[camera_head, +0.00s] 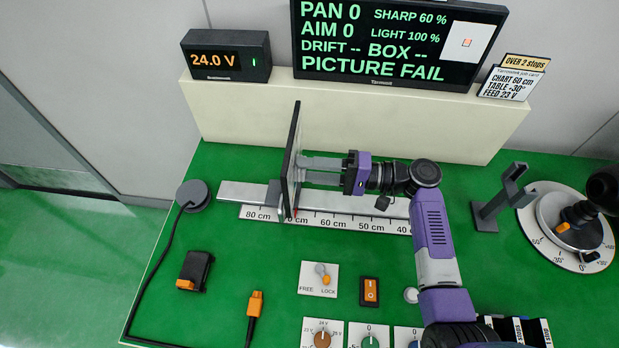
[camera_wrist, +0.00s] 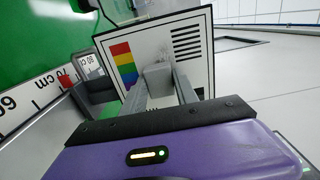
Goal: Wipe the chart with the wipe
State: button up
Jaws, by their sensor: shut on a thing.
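The chart (camera_head: 291,160) stands upright on its rail carriage and shows nearly edge-on in the head view. In the wrist view the chart (camera_wrist: 125,38) shows a white face with coloured bars at left and black lines at right. My gripper (camera_head: 300,170) reaches from the right to the chart's face. In the wrist view my gripper (camera_wrist: 160,88) is shut on a small grey block, apparently the wipe (camera_wrist: 157,74). It is at the middle of the chart's face and looks to be against it. The fingers hide part of the chart.
The chart's rail (camera_head: 243,191) has a centimetre scale (camera_head: 333,223); the chart is near 70 cm. A monitor (camera_head: 390,45) reads PICTURE FAIL. A FREE/LOCK switch (camera_head: 320,279), orange rocker switch (camera_head: 369,291) and knobs lie in front. A grey bracket (camera_head: 497,197) stands at right.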

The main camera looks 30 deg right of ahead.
jog(key=w+d+b, duration=0.2)
jog(key=w, duration=0.1)
jog(key=shift+w, duration=0.1)
dwell(0.4)
jog(key=shift+a, duration=0.1)
